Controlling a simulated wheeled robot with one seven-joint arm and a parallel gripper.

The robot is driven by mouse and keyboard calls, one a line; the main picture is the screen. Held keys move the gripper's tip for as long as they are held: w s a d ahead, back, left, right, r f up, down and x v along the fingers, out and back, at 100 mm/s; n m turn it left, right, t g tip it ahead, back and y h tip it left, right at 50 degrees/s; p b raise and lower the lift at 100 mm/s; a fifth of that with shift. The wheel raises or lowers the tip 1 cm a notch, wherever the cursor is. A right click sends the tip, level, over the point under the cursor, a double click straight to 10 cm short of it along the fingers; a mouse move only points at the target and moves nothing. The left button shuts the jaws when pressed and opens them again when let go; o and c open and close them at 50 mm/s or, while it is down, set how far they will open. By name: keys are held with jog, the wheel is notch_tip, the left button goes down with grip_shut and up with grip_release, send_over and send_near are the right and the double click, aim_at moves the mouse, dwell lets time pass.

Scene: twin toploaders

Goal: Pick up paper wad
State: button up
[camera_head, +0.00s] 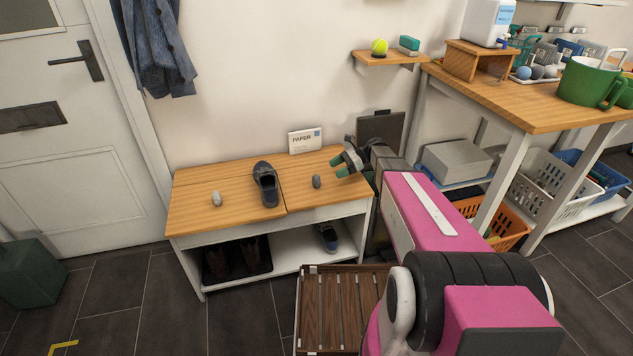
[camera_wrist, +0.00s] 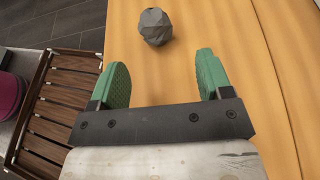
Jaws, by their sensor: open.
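A dark grey crumpled paper wad (camera_head: 317,181) lies on the wooden bench top (camera_head: 222,188), right of the dark shoe. In the wrist view the wad (camera_wrist: 155,26) sits ahead of the fingertips, roughly between their lines. My gripper (camera_head: 343,164) is at the right end of the bench, just right of the wad and apart from it. Its green fingers (camera_wrist: 158,80) are spread and empty. A second, lighter grey lump (camera_head: 216,199) lies on the left part of the bench; I cannot tell whether it is also paper.
A dark shoe (camera_head: 266,184) stands between the two lumps. A slatted wooden crate (camera_head: 343,308) is on the floor in front. A workbench (camera_head: 548,113) stands to the right.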

aim_at(317, 180)
jog(key=x, duration=1)
jog(key=shift+s+d, duration=0.15)
jog(key=shift+s, duration=0.2)
jog(key=shift+c, duration=0.3)
jog(key=c, duration=0.9)
